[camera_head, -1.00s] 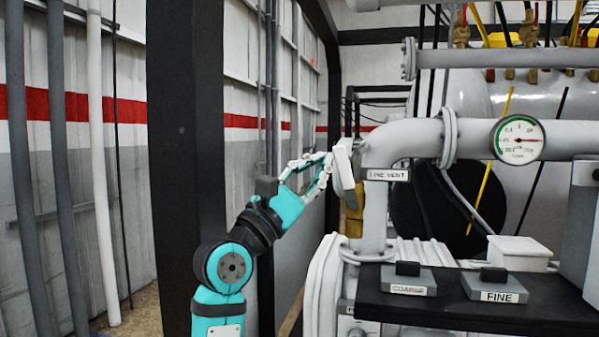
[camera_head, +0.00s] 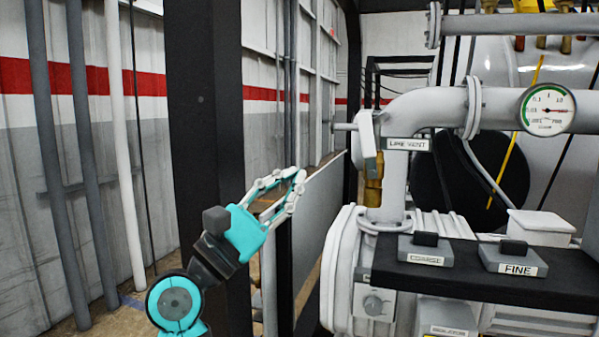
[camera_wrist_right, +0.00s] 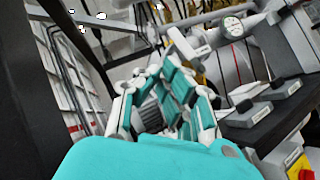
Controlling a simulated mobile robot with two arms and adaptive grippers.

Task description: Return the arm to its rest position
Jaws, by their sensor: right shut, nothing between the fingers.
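My right gripper (camera_head: 299,180), teal with pale linked fingers, is shut and empty. It is in the middle of the head view, in open space left of the pipework. The white handle (camera_head: 367,135) of the line vent valve, above a brass body (camera_head: 374,182), stands to the right of and above the fingertips, with a gap between. In the right wrist view the teal palm fills the bottom, and the fingers (camera_wrist_right: 172,78) point up the picture toward the pipes. My left gripper is out of view.
A dark post (camera_head: 205,130) stands close behind my right arm. At right are the grey vent pipe (camera_head: 425,108), a gauge (camera_head: 547,109), and a black shelf (camera_head: 480,277) with the COARSE (camera_head: 424,250) and FINE (camera_head: 513,260) switches.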

